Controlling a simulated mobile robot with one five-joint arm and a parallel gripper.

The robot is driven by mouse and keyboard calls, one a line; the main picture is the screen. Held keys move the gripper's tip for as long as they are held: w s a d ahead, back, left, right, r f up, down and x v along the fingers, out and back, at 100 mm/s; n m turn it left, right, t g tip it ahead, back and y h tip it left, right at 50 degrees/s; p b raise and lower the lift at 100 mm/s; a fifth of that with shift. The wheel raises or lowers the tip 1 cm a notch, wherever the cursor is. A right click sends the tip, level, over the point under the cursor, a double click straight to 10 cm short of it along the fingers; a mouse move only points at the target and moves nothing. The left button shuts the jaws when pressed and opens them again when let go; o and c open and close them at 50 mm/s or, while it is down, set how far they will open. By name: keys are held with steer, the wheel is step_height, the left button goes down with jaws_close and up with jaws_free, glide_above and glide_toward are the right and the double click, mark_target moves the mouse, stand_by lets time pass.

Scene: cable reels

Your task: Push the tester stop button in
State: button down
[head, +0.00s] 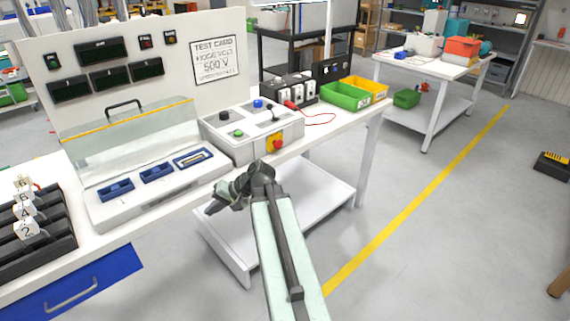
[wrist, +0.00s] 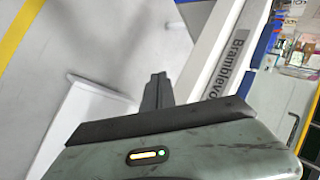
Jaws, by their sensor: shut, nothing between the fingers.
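The tester (head: 215,137) is a grey box on the white bench, with blue, black and green controls on top. Its stop button (head: 278,144) is red on a yellow plate, on the front face towards me. My gripper (head: 212,207) is in front of the bench, left of and lower than the button, and apart from it. In the wrist view the dark fingers (wrist: 157,78) are closed together and empty. The button does not show in the wrist view.
A clear hinged guard (head: 130,130) over blue fixtures stands left of the tester. Green and yellow bins (head: 346,95) stand to its right. The bench edge (wrist: 222,60), with lettering, runs beside the fingers in the wrist view. Open floor lies right of my arm.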

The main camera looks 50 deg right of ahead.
mark_target(280, 145)
steer(key=s+d+r+m+t+h+b, duration=0.1)
steer(key=s+d+m+t+b, duration=0.15)
steer(key=d, duration=0.65)
steer(key=s+d+r+m+t+h+b, duration=0.1)
steer(key=d+m+t+b, duration=0.2)
steer(key=d, duration=0.6)
steer(key=s+d+r+m+t+h+b, duration=0.1)
steer(key=s+d+r+m+t+h, duration=0.1)
steer(key=s+d, duration=0.3)
steer(key=s+d+r+m+t+h, duration=0.2)
steer(key=s+d, duration=0.3)
steer(key=d, duration=0.6)
steer(key=shift+d+r+m+t+h+b, duration=0.15)
steer(key=shift+r+m+t+h+b, duration=0.35)
steer(key=shift+m, duration=0.35)
steer(key=w, duration=0.9)
steer(key=w+d, duration=0.1)
steer(key=w, duration=0.4)
